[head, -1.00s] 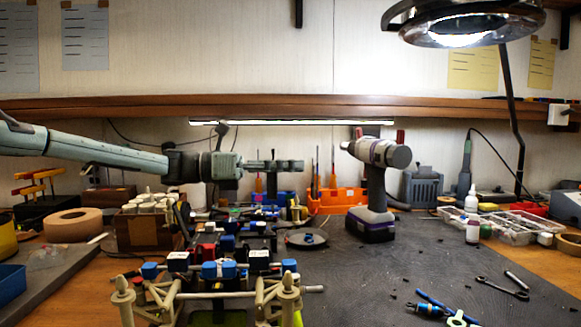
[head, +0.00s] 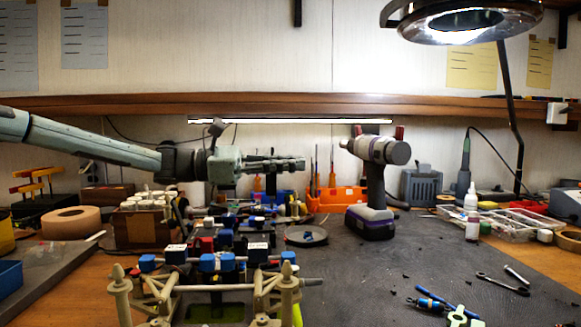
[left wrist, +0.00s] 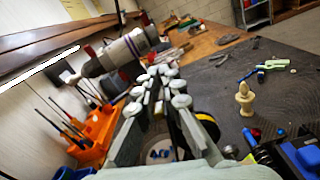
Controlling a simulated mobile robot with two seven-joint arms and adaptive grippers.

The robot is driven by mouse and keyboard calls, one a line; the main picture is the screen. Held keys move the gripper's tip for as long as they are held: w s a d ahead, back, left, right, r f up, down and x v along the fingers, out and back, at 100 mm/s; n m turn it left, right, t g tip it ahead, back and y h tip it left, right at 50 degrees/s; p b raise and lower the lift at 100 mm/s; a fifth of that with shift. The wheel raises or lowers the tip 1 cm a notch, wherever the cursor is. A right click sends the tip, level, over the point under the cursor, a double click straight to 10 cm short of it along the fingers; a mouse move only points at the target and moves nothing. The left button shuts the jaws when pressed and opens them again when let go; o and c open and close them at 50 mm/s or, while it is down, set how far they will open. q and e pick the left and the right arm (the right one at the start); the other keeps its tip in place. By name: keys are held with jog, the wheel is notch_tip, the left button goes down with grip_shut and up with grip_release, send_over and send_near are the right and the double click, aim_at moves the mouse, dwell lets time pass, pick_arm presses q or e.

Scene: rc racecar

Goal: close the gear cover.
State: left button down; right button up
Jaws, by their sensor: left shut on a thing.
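The car chassis (head: 232,284) stands in the front middle of the head view, with beige suspension arms and blue and black blocks. I cannot pick out the gear cover among its parts. My left gripper (head: 296,163) is raised above and behind the chassis, pointing right. It also shows in the left wrist view (left wrist: 165,82), with its fingers drawn together. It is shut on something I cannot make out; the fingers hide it. Beige and blue car parts (left wrist: 305,156) lie at the right of that view. My right gripper is not in view.
A purple-and-grey drill (head: 375,185) stands upright just right of my left gripper. An orange tool holder (head: 338,199) is behind, and a round dish (head: 306,237) is behind the chassis.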

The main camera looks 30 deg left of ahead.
pick_arm(q)
jog(key=shift+s+d+f+m+b, duration=0.15)
jog(key=shift+s+m, duration=0.1)
jog(key=shift+m, duration=0.2)
jog(key=shift+s+d+r+m+b, duration=0.1)
jog(key=shift+s+m+b, duration=0.1)
jog(key=shift+m, duration=0.25)
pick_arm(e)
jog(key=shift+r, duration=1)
pick_arm(q)
jog(key=c, duration=1.6)
grip_release()
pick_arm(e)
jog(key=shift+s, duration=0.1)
pick_arm(q)
jog(key=shift+s+a, duration=0.1)
jog(key=shift+a, duration=0.1)
jog(key=v, duration=1.1)
jog(key=shift+s+a, duration=0.15)
jog(key=shift+a, duration=0.15)
jog(key=shift+c, duration=0.2)
